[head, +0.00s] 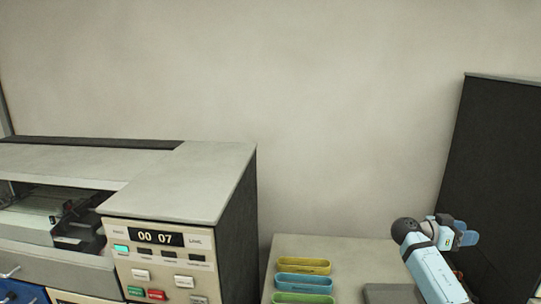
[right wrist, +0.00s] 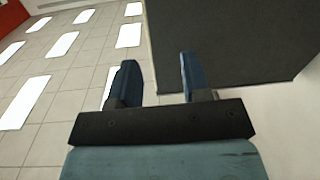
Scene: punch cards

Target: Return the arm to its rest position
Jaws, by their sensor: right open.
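My right gripper (right wrist: 158,85) is open in the right wrist view, with two dark blue fingers apart and nothing between them. In the head view, my right arm is folded at the lower right and the right gripper (head: 466,238) shows small behind the wrist. It is apart from the trays and in front of a dark panel. My left gripper is not in view.
A grey machine (head: 186,182) with a "00 07" display and buttons stands at the left. Yellow (head: 304,264), blue (head: 304,279) and green (head: 304,299) trays sit on a pale surface (head: 345,250). A tall dark cabinet (head: 495,150) stands at the right.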

